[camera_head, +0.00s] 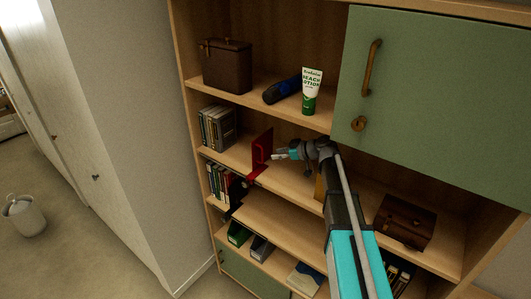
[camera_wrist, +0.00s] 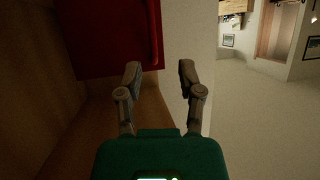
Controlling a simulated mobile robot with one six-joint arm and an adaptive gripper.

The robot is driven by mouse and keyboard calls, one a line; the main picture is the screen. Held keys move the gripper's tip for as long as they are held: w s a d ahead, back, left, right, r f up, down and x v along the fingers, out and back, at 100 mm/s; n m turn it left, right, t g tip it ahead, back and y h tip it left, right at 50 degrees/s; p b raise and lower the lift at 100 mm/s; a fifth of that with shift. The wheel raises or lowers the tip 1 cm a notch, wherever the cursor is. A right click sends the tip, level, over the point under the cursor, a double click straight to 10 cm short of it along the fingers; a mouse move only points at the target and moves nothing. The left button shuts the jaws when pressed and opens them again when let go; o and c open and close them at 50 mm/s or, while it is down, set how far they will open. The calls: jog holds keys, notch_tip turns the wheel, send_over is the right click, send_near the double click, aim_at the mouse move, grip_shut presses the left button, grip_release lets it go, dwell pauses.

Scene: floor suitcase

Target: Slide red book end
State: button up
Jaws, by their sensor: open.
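The red book end (camera_head: 262,147) stands upright on the middle shelf, with a gap between it and the row of books (camera_head: 218,128) to its left. My gripper (camera_head: 276,156) is just to the right of the book end, at about the height of its lower half. In the wrist view the book end (camera_wrist: 110,38) fills the upper left, past the left fingertip. My gripper (camera_wrist: 159,72) has its two fingers apart with nothing between them. Whether the left finger touches the book end cannot be told.
A green door (camera_head: 440,100) covers the upper right. A brown case (camera_head: 404,222) sits at the right. Bare shelf lies between books and book end.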

aim_at(262, 153)
jog(key=shift+w+d+r, duration=0.2)
jog(key=shift+w, duration=0.3)
jog(key=shift+a, duration=0.15)
jog(key=shift+b+x, duration=1.45)
jog(key=shift+x, duration=2.25)
jog(key=shift+r, duration=0.1)
grip_shut()
